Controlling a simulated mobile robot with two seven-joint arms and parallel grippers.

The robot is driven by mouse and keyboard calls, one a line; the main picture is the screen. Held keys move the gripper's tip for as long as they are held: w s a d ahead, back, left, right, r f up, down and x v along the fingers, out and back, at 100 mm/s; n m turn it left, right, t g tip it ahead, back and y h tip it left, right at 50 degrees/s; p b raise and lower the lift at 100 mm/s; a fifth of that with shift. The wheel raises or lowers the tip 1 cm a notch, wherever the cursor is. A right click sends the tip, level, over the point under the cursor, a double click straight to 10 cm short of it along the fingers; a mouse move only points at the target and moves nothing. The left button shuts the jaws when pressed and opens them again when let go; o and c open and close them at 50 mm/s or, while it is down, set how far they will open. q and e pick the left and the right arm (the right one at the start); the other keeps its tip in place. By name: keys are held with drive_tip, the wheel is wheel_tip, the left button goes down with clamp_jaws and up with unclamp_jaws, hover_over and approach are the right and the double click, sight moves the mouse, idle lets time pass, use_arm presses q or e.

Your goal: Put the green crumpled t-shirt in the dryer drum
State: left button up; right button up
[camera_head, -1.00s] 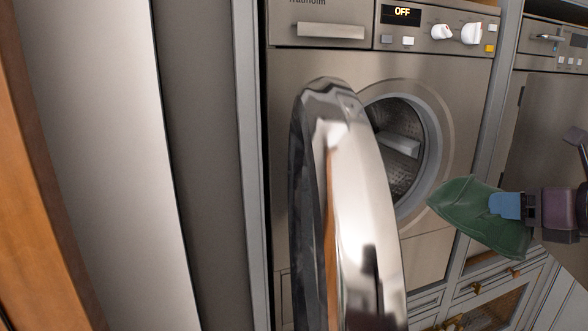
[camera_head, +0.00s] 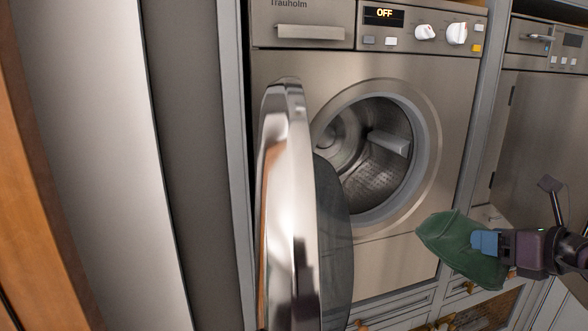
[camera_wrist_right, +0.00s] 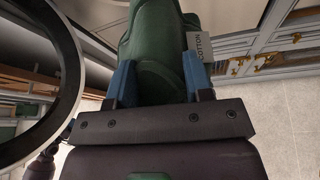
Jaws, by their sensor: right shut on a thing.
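The green crumpled t-shirt (camera_head: 448,244) hangs from my right gripper (camera_head: 474,243), which is shut on it. In the right wrist view the shirt (camera_wrist_right: 158,45) is pinched between the blue fingers of the gripper (camera_wrist_right: 158,85), with a white tag beside it. The dryer drum (camera_head: 375,165) shows through the round opening in the dryer front and has a pale paddle inside. The shirt is outside the drum, to the right of and below the opening. My left gripper is not in view.
The round dryer door (camera_head: 290,200) stands open toward me at the left of the opening, hiding its lower left edge. The control panel (camera_head: 423,29) above reads OFF. Drawers with brass handles (camera_head: 440,322) lie below. A second appliance (camera_head: 540,120) stands at the right.

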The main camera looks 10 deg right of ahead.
drive_tip(key=w+a+f+n+y, duration=0.1)
drive_tip(key=w+a+f, duration=0.1)
drive_tip(key=a+f, duration=0.75)
drive_tip(key=a+f+n+g+y, duration=0.1)
drive_tip(key=a+f, duration=0.3)
drive_tip(key=a, duration=0.8)
drive_tip(key=shift+w+f+n+y, duration=0.2)
drive_tip(key=shift+n+y, duration=0.1)
drive_tip(key=shift+y, duration=0.1)
